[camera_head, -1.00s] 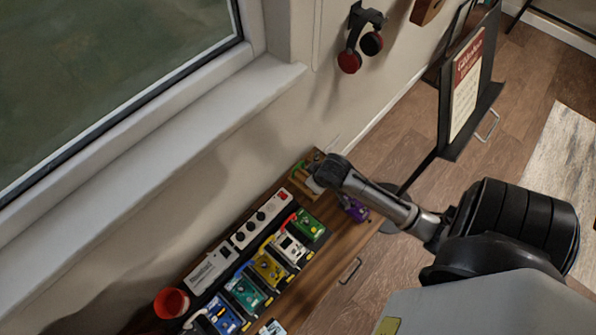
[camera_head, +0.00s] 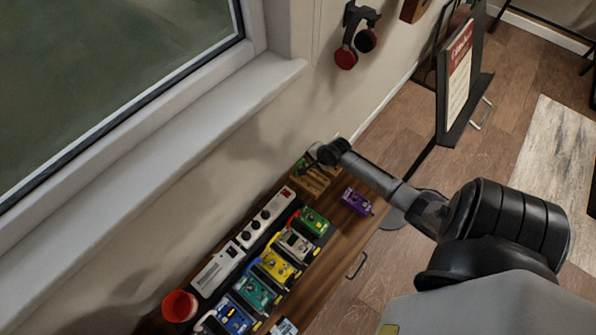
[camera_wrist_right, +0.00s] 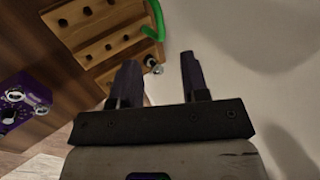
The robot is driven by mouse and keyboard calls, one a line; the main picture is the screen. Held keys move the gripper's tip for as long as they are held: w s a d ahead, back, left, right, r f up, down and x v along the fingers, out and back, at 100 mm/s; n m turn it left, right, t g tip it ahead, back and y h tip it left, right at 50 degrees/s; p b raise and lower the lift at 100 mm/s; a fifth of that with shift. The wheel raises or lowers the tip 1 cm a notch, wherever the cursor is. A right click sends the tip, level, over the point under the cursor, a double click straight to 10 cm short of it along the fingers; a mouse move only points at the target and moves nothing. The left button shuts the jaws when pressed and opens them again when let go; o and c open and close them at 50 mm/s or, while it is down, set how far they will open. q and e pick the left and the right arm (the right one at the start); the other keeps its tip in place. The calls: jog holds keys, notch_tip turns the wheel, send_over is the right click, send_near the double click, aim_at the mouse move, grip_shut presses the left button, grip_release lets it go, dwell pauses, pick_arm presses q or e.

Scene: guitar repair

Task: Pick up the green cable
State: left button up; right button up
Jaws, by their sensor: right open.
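The green cable (camera_wrist_right: 154,22) is a bright green curve at the top of the right wrist view. It runs along the edge of a wooden rack (camera_wrist_right: 100,35), and a small metal plug (camera_wrist_right: 150,63) shows below it. In the head view a bit of green (camera_head: 300,166) shows at the rack (camera_head: 312,183). My right gripper (camera_wrist_right: 159,62) is open, its two fingers pointing toward the cable, with nothing held between them. In the head view my right gripper (camera_head: 315,151) is at the rack, by the wall. My left gripper is not in view.
A purple pedal (camera_head: 356,201) stands on the wooden bench right of the rack. A pedalboard with several coloured pedals (camera_head: 277,266), a white power strip (camera_head: 264,217) and a red cup (camera_head: 179,306) lie to the left. The wall is close behind.

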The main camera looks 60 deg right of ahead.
aim_at(300, 163)
jog(key=shift+b+x, duration=2.25)
jog(key=shift+x, duration=2.8)
jog(key=shift+f, duration=0.1)
jog(key=shift+a, duration=0.1)
grip_shut()
